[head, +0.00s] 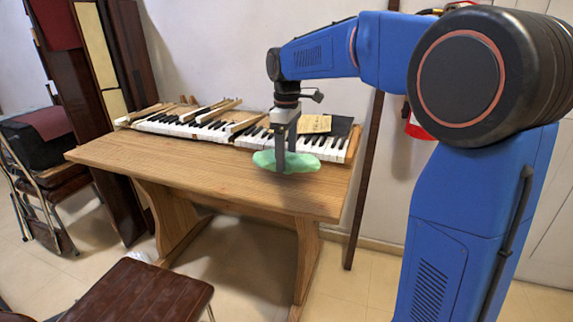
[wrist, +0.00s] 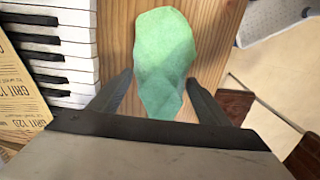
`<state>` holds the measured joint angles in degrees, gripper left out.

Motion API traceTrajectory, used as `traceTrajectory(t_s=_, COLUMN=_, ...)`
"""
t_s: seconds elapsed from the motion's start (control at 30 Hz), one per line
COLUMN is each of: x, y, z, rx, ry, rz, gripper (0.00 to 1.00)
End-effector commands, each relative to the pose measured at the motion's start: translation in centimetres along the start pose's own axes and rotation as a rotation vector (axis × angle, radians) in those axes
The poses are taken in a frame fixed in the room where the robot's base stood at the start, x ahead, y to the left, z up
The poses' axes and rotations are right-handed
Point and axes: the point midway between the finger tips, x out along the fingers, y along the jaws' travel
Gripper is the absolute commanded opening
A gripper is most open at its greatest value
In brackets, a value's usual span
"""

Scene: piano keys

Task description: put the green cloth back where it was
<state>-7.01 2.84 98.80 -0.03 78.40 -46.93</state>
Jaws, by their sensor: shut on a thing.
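The green cloth (head: 303,162) is a flat, pale green piece over the front right part of the wooden table in the head view. It also shows in the wrist view (wrist: 164,62), spreading out beyond the fingers. My gripper (head: 285,168) points down at the cloth in the head view. In the wrist view my gripper (wrist: 158,92) has its two fingers on either side of the cloth's near part, shut on it. I cannot tell whether the cloth touches the table top or hangs just above it.
The wooden table (head: 150,158) has clear room left of the cloth. Piano keys (head: 180,128) lie along its back, with loose key sticks (head: 215,110) on top. A sandpaper sheet (head: 314,124) lies on the keys. A brown stool (head: 140,297) stands in front.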

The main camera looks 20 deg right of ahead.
Motion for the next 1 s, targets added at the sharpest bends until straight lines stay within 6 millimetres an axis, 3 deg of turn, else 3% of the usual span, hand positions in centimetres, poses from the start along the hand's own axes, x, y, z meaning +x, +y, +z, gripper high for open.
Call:
traceTrajectory(t_s=0.27, x=3.2, y=0.0, z=0.0, rx=0.000, ry=-0.001, rz=-0.001, gripper=0.46)
traceTrajectory(t_s=0.63, x=3.5, y=0.0, z=0.0, rx=0.000, ry=-0.001, rz=-0.001, gripper=0.46)
traceTrajectory(t_s=0.67, x=3.5, y=0.0, z=0.0, rx=0.000, ry=-0.001, rz=-0.001, gripper=0.75)
traceTrajectory(t_s=0.73, x=3.5, y=0.0, z=0.0, rx=0.000, ry=0.000, rz=0.000, gripper=0.89)
traceTrajectory(t_s=1.0, x=3.4, y=0.0, z=0.0, rx=0.000, ry=0.000, rz=0.000, gripper=0.89)
